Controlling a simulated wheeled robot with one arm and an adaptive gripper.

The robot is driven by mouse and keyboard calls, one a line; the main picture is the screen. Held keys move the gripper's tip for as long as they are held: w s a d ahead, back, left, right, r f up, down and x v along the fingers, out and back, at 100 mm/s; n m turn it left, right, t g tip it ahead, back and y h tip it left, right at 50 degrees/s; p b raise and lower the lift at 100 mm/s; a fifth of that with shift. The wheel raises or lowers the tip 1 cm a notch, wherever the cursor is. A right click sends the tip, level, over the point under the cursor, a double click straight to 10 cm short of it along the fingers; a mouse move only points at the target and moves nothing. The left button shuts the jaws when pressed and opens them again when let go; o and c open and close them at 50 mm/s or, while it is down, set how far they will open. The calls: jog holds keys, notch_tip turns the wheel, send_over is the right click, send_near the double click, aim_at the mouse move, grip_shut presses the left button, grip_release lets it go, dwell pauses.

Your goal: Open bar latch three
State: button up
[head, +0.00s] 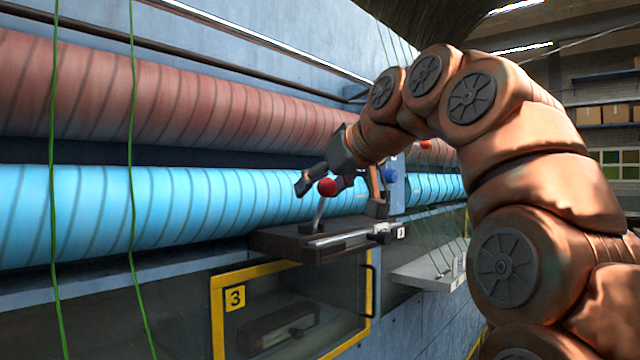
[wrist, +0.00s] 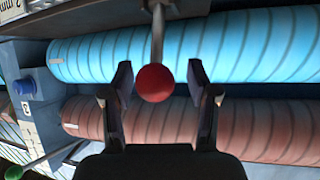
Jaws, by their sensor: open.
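A red ball knob (head: 326,187) tops a thin metal lever (head: 318,213) that rises from a dark latch bracket (head: 300,246). The bracket sits above a yellow-framed window (head: 213,310) with a yellow label "3" (head: 235,298). The lever leans slightly. My gripper (head: 338,190) is open at the knob, its fingers pointing down-left in the head view. In the wrist view the red knob (wrist: 154,83) lies between the two spread fingers of my gripper (wrist: 159,76), with a gap visible on each side. The lever (wrist: 157,35) runs up behind it.
A blue roller (head: 90,215) and a reddish roller (head: 90,100) run behind the latch. Green cords (head: 133,180) hang at left. A blue knob (head: 390,175) is just right of my gripper. A green knob (wrist: 14,172) shows in the wrist view's lower left.

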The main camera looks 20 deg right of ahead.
jog(key=shift+d+r, duration=0.1)
jog(key=v, duration=0.7)
jog(key=shift+s+r, duration=0.2)
jog(key=shift+r, duration=0.1)
dwell(0.5)
